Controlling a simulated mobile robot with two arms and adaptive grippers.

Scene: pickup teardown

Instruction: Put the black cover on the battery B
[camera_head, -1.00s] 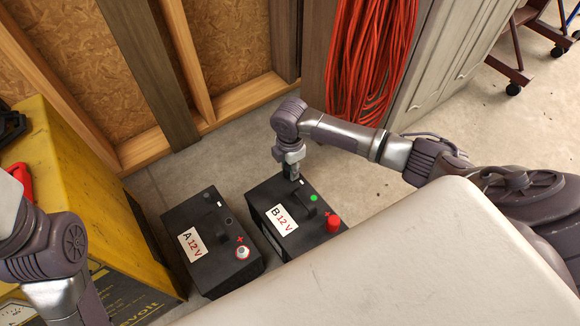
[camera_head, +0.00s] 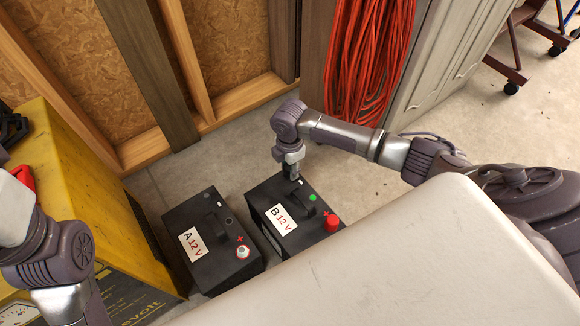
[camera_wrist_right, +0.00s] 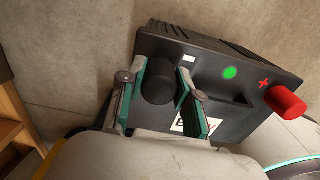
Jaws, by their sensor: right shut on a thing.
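Battery B (camera_head: 262,222) is a black box with a "B 12 V" label, on the floor beside battery A (camera_head: 213,274). A red cover (camera_head: 332,223) sits on its plus terminal and also shows in the wrist view (camera_wrist_right: 285,102). My right gripper (camera_head: 291,172) is over the far corner of battery B. In the wrist view its fingers (camera_wrist_right: 158,92) are around the black cover (camera_wrist_right: 159,84), at the minus end of the battery top. The terminal is hidden, and I cannot tell whether the cover is fully seated. My left arm is at the left edge; its gripper is out of view.
Battery A's plus terminal (camera_head: 243,252) is bare. A yellow cabinet (camera_head: 75,165) stands at the left, and a wooden stud wall (camera_head: 185,60) behind. Red cable (camera_head: 370,60) hangs by grey cabinets (camera_head: 455,60). Bare floor (camera_head: 365,180) lies right of battery B.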

